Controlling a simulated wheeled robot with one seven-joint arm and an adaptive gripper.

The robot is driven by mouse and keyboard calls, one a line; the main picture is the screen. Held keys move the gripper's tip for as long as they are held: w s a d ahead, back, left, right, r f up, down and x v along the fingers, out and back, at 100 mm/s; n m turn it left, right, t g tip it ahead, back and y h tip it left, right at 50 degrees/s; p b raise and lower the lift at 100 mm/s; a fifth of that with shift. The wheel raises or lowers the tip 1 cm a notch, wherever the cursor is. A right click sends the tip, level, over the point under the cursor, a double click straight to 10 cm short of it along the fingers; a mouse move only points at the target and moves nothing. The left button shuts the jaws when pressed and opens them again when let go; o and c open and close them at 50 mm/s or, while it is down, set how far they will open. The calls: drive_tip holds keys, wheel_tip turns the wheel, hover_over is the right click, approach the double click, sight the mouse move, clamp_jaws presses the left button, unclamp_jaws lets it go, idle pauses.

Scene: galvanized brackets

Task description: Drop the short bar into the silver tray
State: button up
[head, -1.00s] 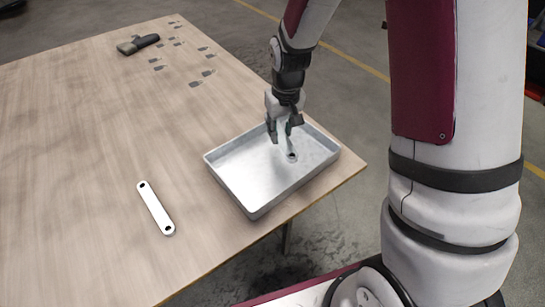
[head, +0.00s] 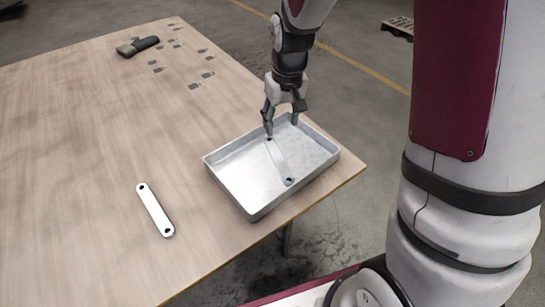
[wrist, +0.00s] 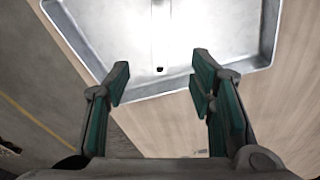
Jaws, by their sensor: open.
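The silver tray (head: 235,193) sits near the table's right corner. A flat grey bar (head: 279,160) with a dark hole at each end lies inside it, apparently flat on the floor. In the wrist view this bar (wrist: 160,35) runs away from me, its near hole showing. My gripper (head: 281,126) is open and empty over the tray's far side, fingers apart, near the bar's far end. A second, whiter bar (head: 155,210) with two dark holes lies on the table left of the tray. I cannot surely tell which bar is shorter.
The wooden table (head: 90,150) is mostly clear. A dark handled tool (head: 138,45) lies at the far edge, with several small dark flat pieces (head: 195,86) nearby. The tray is close to the table's right edge, with floor beyond.

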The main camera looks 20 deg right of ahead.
wheel_tip(320, 180, up, 7)
drive_tip(key=s, duration=0.1)
drive_tip(key=shift+s+r, duration=0.1)
idle(0.4)
drive_tip(key=s+r+p, duration=0.3)
drive_tip(key=s+r, duration=0.3)
drive_tip(key=s, duration=0.4)
drive_tip(key=s+r+t+p, duration=0.1)
drive_tip(key=s+r+p, duration=0.2)
drive_tip(key=s+r, duration=0.4)
drive_tip(key=s+r+t+p, duration=0.1)
drive_tip(key=s+r+p, duration=0.2)
drive_tip(key=s, duration=0.9)
wheel_tip(320, 180, up, 4)
drive_tip(key=shift+s+f+m, duration=0.15)
drive_tip(key=shift+s+m, duration=0.15)
drive_tip(key=shift+s, duration=0.1)
